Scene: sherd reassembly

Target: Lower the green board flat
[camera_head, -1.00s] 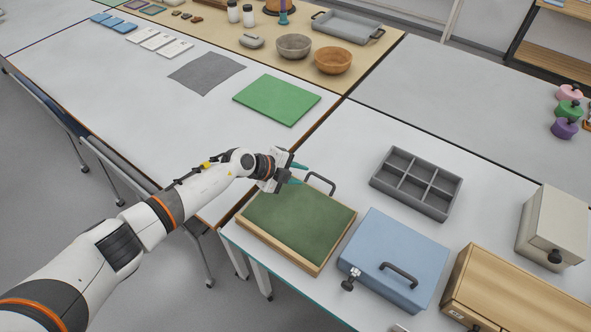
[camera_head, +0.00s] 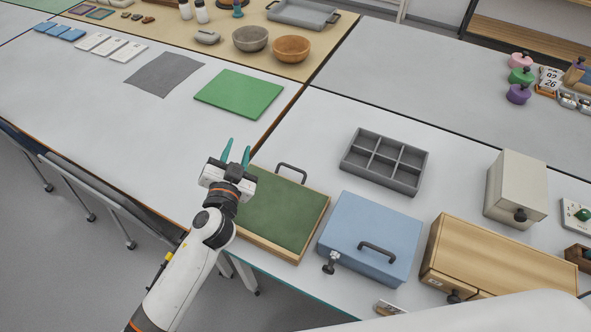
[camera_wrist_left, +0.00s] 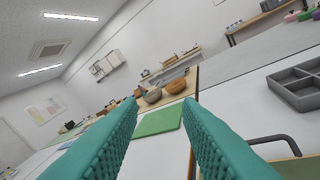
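A dark green board (camera_head: 282,212) in a light wooden frame lies flat on the near table, with a dark handle (camera_head: 291,172) at its far edge. A brighter green slab (camera_head: 238,95) lies flat on the left table and also shows in the left wrist view (camera_wrist_left: 157,121). My left gripper (camera_head: 237,150) is at the framed board's far left corner, its teal fingers apart and empty, pointing away from me. My gripper and wrist hide part of the board's left side. In the left wrist view the handle (camera_wrist_left: 272,141) is at the lower right. My right gripper is not in view.
A blue case (camera_head: 370,238) stands right of the framed board, with a wooden box (camera_head: 490,262) beyond it. A grey compartment tray (camera_head: 384,161) is behind. A grey cloth (camera_head: 164,74) and bowls (camera_head: 291,49) are farther back. The left table's middle is clear.

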